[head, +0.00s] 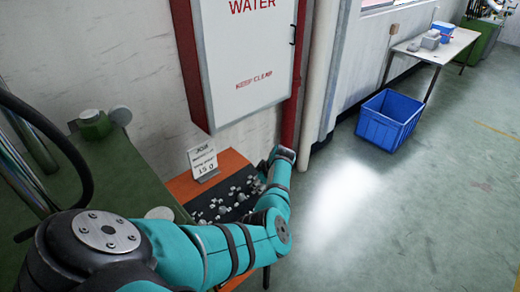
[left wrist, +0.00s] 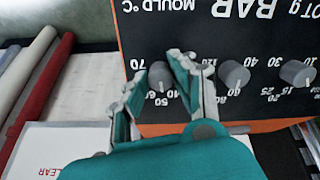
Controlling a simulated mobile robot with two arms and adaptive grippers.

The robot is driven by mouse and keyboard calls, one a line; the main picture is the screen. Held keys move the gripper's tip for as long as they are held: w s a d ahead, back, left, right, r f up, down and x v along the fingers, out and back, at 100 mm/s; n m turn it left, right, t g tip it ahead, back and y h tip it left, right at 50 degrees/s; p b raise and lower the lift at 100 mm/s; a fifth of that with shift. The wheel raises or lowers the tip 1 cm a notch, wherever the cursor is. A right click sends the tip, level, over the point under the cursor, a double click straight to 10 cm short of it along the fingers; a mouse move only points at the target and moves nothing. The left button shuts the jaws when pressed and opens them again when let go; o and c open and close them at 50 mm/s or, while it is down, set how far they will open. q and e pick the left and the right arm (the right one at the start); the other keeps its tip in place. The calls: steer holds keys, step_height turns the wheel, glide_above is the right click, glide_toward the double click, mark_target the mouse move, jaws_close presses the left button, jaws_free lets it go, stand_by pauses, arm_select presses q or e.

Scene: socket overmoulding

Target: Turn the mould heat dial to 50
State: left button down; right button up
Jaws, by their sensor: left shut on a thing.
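The control panel has a black face and orange edges; it shows in the head view (head: 183,188) and upside down in the left wrist view (left wrist: 180,28). The mould heat dial (left wrist: 160,76) is a grey knob below the "MOULD °C" lettering. My left gripper (left wrist: 157,70) has its two fingers on either side of this knob and is shut on it. A pale mark on the knob points toward the lower edge of the picture; the exact setting is hard to read. In the head view, my left gripper (head: 282,156) is at the panel's right end. My right gripper is not in view.
Two more grey dials (left wrist: 232,75) (left wrist: 297,73) sit beside the mould dial. A small sign (head: 203,162) stands at the panel's back. A white cabinet (head: 245,60) hangs on the wall above. A blue crate (head: 388,122) stands on the open floor at right.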

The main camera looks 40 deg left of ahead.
arm_select(q)
steer(key=shift+m, duration=0.6)
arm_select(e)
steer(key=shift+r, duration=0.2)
arm_select(q)
steer(key=c, duration=1.1)
jaws_free()
steer(key=shift+d, duration=0.1)
steer(key=shift+r, duration=0.1)
steer(key=v, duration=1.2)
steer(key=shift+w, duration=0.1)
